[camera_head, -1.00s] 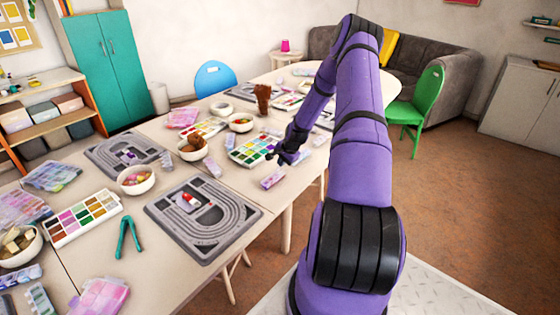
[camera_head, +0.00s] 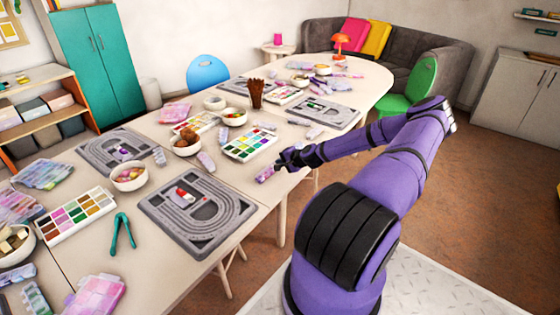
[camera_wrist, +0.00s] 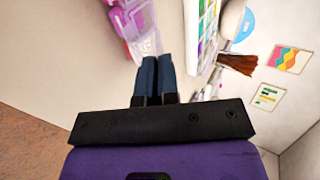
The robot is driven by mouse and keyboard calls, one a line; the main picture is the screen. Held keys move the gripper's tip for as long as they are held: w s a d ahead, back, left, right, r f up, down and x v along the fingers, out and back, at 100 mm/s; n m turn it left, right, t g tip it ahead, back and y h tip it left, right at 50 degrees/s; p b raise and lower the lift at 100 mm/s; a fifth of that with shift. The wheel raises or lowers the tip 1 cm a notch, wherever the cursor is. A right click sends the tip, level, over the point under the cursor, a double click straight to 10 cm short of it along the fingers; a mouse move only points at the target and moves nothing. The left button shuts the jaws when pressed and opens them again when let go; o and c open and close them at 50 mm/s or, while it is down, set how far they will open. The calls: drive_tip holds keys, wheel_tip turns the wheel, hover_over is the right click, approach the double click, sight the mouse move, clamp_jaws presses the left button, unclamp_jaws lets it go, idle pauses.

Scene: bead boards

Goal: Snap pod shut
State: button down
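A small pink-purple pod (camera_head: 265,174) lies near the table's right edge. In the wrist view the pod (camera_wrist: 130,18) shows as a purple part beside a clear part (camera_wrist: 147,44), which looks like a lid standing open. The top of the pod is cut off by the frame edge. My gripper (camera_head: 283,160) is just right of the pod and low over the table edge. In the wrist view its two blue-grey fingers (camera_wrist: 157,60) are together with nothing between them. Their tips point toward the clear part; whether they touch it I cannot tell.
A paint-like bead tray (camera_head: 250,144) lies just behind the pod. A grey bead board (camera_head: 160,207) is in front of it on the left. A brown brush holder (camera_head: 256,92) and several bowls stand farther back.

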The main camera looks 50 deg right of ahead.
drive_tip(key=shift+s+f+t, duration=0.2)
drive_tip(key=shift+f+t, duration=0.2)
drive_tip(key=shift+t, duration=0.35)
drive_tip(key=shift+s+f+t, duration=0.2)
drive_tip(key=shift+f+t, duration=0.15)
drive_tip(key=shift+t, duration=0.4)
drive_tip(key=shift+f+t, duration=0.15)
drive_tip(key=shift+t, duration=0.15)
drive_tip(key=c, duration=1.3)
unclamp_jaws()
drive_tip(key=shift+c, duration=0.2)
drive_tip(key=v, duration=1)
drive_tip(key=shift+s, duration=0.4)
drive_tip(key=shift+a, duration=0.1)
